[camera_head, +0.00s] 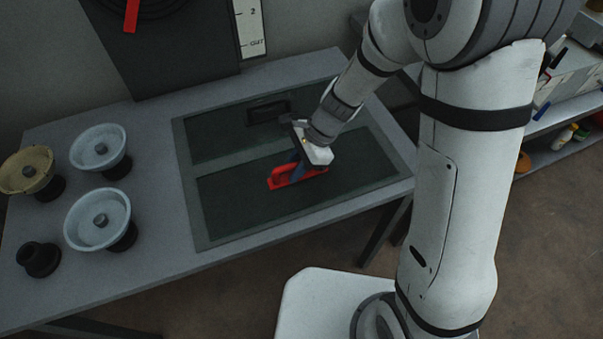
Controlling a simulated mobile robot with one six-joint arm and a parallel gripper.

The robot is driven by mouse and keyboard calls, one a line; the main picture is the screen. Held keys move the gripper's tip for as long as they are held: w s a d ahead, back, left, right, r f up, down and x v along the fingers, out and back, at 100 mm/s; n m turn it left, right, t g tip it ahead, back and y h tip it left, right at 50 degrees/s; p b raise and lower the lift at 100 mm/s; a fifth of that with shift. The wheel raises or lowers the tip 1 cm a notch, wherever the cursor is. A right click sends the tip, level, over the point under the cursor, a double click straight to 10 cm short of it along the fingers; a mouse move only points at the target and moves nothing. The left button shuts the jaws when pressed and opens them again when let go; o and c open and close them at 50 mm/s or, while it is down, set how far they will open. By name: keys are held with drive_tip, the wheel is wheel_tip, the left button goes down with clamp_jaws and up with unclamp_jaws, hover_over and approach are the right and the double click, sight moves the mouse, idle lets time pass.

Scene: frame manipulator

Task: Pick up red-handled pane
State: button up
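The red-handled pane (239,208) is a dark flat panel in the near half of the grey frame (203,243) on the table. Its red handle (281,184) stands near the pane's middle. My gripper (298,173) reaches down over the handle from the upper right. Its fingertips are at the handle and partly cover it. The view is too small to tell whether the fingers are closed on the handle. The pane looks flat in the frame.
A second dark pane (215,138) with a black handle (268,111) fills the far half of the frame. Several round pale and tan dishes on dark bases, such as a white one (97,219), stand at the table's left. A black knob-like piece (38,259) sits near them.

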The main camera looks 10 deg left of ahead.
clamp_jaws()
drive_tip(key=shift+r, duration=0.1)
idle(0.8)
